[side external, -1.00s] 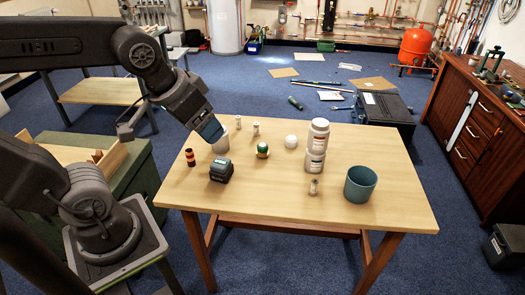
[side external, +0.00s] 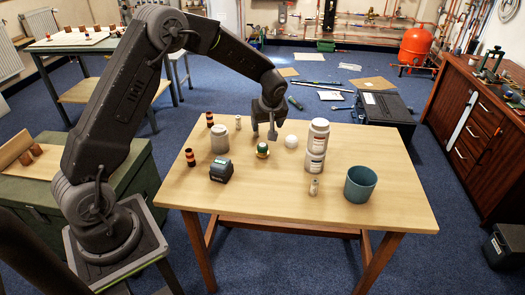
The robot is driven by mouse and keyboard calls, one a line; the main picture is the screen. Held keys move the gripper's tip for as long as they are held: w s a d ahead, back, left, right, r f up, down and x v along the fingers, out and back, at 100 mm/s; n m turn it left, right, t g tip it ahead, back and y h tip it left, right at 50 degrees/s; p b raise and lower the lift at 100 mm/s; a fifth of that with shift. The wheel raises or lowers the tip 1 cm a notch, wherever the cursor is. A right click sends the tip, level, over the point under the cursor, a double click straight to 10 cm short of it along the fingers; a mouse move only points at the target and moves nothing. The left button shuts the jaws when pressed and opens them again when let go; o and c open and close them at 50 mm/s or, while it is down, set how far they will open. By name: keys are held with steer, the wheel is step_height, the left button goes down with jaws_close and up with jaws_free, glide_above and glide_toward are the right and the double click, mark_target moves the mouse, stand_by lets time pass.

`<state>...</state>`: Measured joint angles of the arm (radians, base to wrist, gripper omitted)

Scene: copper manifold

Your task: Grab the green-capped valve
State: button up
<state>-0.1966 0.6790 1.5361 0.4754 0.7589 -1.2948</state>
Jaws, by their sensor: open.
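The green-capped valve (side external: 262,149) stands on the wooden table (side external: 300,211), near its middle. It has a green top and a pale, brassy lower part. My gripper (side external: 264,138) points down over the table, just above and behind the valve in the picture. Its jaws are open, with one finger to the left and one to the right. I cannot tell whether the fingers are level with the valve or behind it. Nothing shows between the jaws.
A grey jar (side external: 219,139) and a dark boxy device (side external: 221,171) stand left. A teal bucket (side external: 360,184) and small bottle (side external: 314,187) stand front right. The table's front middle is clear.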

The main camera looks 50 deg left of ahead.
mark_target(263, 145)
steer(key=x, duration=1)
steer(key=shift+a, duration=0.1)
steer(key=shift+s+x, duration=0.1)
steer(key=shift+x, duration=1.3)
steer(key=shift+s+x, duration=0.15)
steer(key=shift+x, duration=1.2)
steer(key=c, duration=0.9)
